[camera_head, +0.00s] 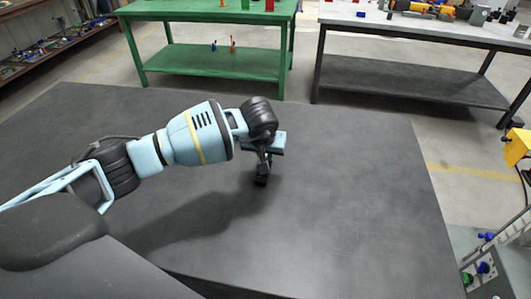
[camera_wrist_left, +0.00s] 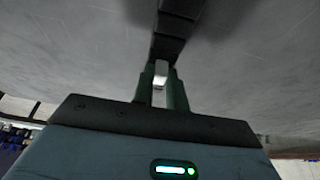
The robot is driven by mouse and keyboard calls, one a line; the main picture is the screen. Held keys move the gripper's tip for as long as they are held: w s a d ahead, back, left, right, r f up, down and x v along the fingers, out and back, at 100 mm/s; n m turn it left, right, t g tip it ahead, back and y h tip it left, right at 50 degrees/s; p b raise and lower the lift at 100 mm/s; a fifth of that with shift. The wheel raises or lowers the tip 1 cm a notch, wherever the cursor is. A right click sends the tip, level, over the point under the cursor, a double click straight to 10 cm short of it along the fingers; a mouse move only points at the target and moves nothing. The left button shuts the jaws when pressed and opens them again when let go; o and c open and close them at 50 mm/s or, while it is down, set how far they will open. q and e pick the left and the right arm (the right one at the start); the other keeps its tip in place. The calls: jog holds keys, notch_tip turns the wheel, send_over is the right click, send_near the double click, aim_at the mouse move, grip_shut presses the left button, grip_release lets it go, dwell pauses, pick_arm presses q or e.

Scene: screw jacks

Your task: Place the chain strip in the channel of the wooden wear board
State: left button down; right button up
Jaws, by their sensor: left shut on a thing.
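My left gripper (camera_head: 263,166) hangs over the middle of the dark table, pointing down. It is shut on a dark, segmented piece that looks like the chain strip (camera_head: 261,181). In the left wrist view the strip (camera_wrist_left: 175,30) runs away from between the green fingertips (camera_wrist_left: 163,72), and its far end fades into shadow. In the head view it shows only as a short dark end under the gripper, so I cannot tell whether it touches the tabletop. The wooden wear board is not in sight. My right gripper is not in view.
The large dark table (camera_head: 350,200) is bare around the gripper. Behind it stand a green bench (camera_head: 210,62) and a grey bench (camera_head: 420,30) with tools and small parts. A yellow thing (camera_head: 517,147) and blue and green parts are at the right edge.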

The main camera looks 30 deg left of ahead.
pick_arm(q)
jog(key=c, duration=1.4)
grip_release()
jog(key=shift+f, duration=0.1)
jog(key=shift+s+r, duration=0.1)
jog(key=shift+r, duration=0.5)
jog(key=v, duration=1)
jog(key=shift+s+r+p, duration=0.2)
jog(key=shift+r+p, duration=0.15)
jog(key=shift+p, duration=0.1)
jog(key=shift+o, duration=0.4)
jog(key=shift+s+d+r, duration=0.1)
jog(key=shift+d+r, duration=0.05)
jog(key=shift+r, duration=0.05)
